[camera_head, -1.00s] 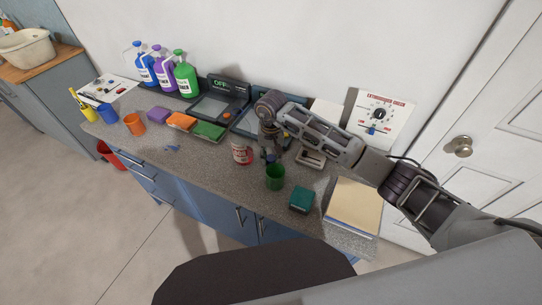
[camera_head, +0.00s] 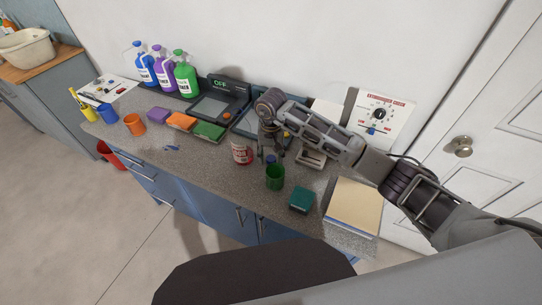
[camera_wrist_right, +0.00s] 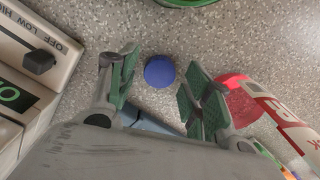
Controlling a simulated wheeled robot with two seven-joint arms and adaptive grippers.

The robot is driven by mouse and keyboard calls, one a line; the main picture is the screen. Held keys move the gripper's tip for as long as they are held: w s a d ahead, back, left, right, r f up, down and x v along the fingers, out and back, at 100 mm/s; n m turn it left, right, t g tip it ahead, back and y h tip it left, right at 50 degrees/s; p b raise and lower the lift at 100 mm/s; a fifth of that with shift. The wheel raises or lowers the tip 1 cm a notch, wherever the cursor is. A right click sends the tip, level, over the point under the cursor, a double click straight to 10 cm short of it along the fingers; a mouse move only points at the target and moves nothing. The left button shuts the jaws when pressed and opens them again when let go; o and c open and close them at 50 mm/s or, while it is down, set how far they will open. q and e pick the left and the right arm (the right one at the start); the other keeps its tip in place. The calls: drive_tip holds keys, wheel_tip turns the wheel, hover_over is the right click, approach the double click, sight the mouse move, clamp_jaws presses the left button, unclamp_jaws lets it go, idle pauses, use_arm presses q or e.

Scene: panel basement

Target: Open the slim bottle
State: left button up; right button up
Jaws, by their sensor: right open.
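A round blue cap (camera_wrist_right: 160,71) shows from above in the right wrist view, between the fingers of my open right gripper (camera_wrist_right: 155,92), with a gap on both sides. In the head view the blue cap (camera_head: 270,159) is just below my right gripper (camera_head: 274,149), behind the green cup. I cannot tell whether a slim bottle is under it; any body is hidden. A bluish-grey piece (camera_wrist_right: 150,121) shows partly between the fingers.
A green cup (camera_head: 274,178) stands in front of the gripper and a teal box (camera_head: 302,200) at its right. A grey device with a dial label (camera_head: 312,157) is close on the right. Sponges (camera_head: 209,131) and large jugs (camera_head: 186,77) stand farther left.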

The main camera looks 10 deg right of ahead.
sight(271, 158)
drive_tip(key=shift+r, duration=0.5)
use_arm(q)
drive_tip(key=shift+w+a+f+b, duration=0.2)
drive_tip(key=shift+a+f+b, duration=0.2)
drive_tip(key=shift+a+f, duration=0.05)
drive_tip(key=shift+w+a+f+b, duration=0.2)
drive_tip(key=shift+a+f+b, duration=0.2)
use_arm(e)
wheel_tip(271, 158, up, 10)
drive_tip(key=shift+r, duration=0.25)
use_arm(q)
drive_tip(key=shift+r, duration=0.15)
use_arm(e)
drive_tip(key=shift+r, duration=0.15)
